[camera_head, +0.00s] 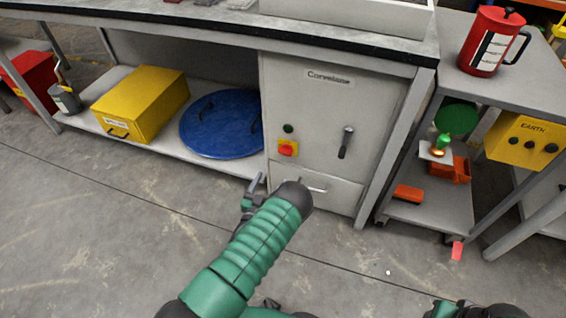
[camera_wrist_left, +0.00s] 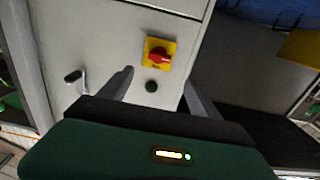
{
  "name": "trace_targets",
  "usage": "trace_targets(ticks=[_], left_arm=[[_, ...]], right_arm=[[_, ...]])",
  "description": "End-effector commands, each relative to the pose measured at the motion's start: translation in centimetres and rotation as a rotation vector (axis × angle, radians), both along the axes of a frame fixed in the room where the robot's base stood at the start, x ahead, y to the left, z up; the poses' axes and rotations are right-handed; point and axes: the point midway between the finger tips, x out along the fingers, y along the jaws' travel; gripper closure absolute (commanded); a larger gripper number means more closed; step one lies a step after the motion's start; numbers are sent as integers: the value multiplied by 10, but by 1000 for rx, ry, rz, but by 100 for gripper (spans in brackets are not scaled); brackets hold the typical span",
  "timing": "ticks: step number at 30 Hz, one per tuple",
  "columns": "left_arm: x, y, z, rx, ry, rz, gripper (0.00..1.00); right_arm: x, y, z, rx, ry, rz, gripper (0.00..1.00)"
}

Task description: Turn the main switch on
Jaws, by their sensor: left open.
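The main switch (camera_head: 288,148) is a red knob on a yellow square plate, on the front of the light grey cabinet (camera_head: 325,115). It also shows in the left wrist view (camera_wrist_left: 158,54), beyond the fingertips and between their lines. A dark round button (camera_head: 288,128) sits next to it. My left gripper (camera_head: 254,186) is in front of the cabinet, below and left of the switch in the head view. Its two fingers (camera_wrist_left: 158,85) are apart with nothing between them, and they do not appear to touch the switch. My right gripper cannot be made out.
A lever handle (camera_head: 346,142) sticks out right of the switch, and a drawer handle (camera_head: 312,187) lies below. A blue disc (camera_head: 222,124) and yellow box (camera_head: 141,103) rest on the shelf at left. A trolley (camera_head: 430,212) stands at right. The floor in front is clear.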

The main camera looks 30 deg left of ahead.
Motion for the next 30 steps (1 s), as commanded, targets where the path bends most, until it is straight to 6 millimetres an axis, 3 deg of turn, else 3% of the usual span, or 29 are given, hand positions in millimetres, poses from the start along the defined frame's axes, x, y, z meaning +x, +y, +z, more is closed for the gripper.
trace_targets(ticks=[1, 9, 15, 26, 30], left_arm=[[14, 1, -5, 1, -6, -3, 27], [82, 16, -4, 8, -3, -2, 27], [116, 25, -3, 3, 0, -1, 27], [125, 28, 1, 3, 3, 0, 27], [125, 28, 1, 3, 3, 0, 46]], right_arm=[[0, 0, -13, 0, 0, 0, 64], [0, 0, -46, 0, 1, 0, 64], [0, 0, -61, 0, 1, 0, 64], [0, 0, -62, 0, 1, 0, 64], [0, 0, -62, 0, 1, 0, 64]])
